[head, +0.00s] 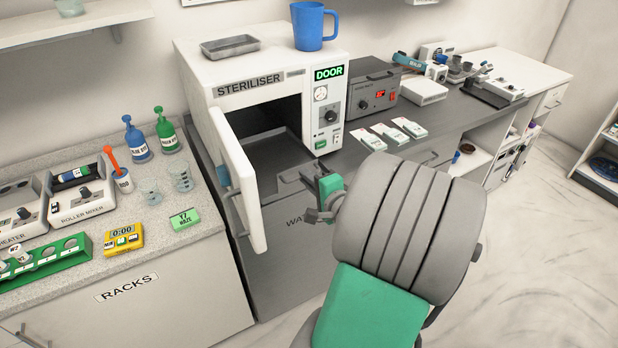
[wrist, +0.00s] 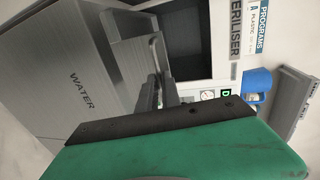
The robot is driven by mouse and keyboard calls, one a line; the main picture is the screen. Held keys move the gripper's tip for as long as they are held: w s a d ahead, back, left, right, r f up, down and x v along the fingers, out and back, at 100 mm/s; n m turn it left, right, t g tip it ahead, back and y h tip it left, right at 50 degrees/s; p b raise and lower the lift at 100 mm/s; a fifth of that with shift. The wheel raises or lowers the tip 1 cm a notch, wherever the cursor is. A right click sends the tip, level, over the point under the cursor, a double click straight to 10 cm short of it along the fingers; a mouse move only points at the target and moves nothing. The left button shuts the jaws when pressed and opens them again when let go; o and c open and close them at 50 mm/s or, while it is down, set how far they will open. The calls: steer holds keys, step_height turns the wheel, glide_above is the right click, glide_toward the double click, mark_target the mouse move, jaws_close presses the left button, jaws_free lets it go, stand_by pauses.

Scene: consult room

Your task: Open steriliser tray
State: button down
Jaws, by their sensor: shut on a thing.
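The white steriliser (head: 335,100) stands on the grey counter with its door (head: 240,178) swung open to the left. Its grey tray (head: 280,155) sticks out of the dark chamber toward me; in the wrist view the tray (wrist: 138,62) shows at the chamber mouth. My gripper (head: 318,207) is at the tray's front and shut on its handle; in the wrist view the fingers (wrist: 158,92) meet the handle. The exact grip is partly hidden by the gripper body. The tray's back part is in the dark chamber.
A blue mug (head: 310,27) and a shallow metal dish (head: 230,46) stand on top of the steriliser. A grey device (head: 368,92) stands to the right. The floor in front is clear.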

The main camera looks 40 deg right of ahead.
steer(key=c, duration=1.5)
jaws_free()
steer(key=shift+c, duration=0.2)
steer(key=b+v, duration=0.1)
steer(key=v, duration=0.6)
steer(key=shift+s, duration=0.35)
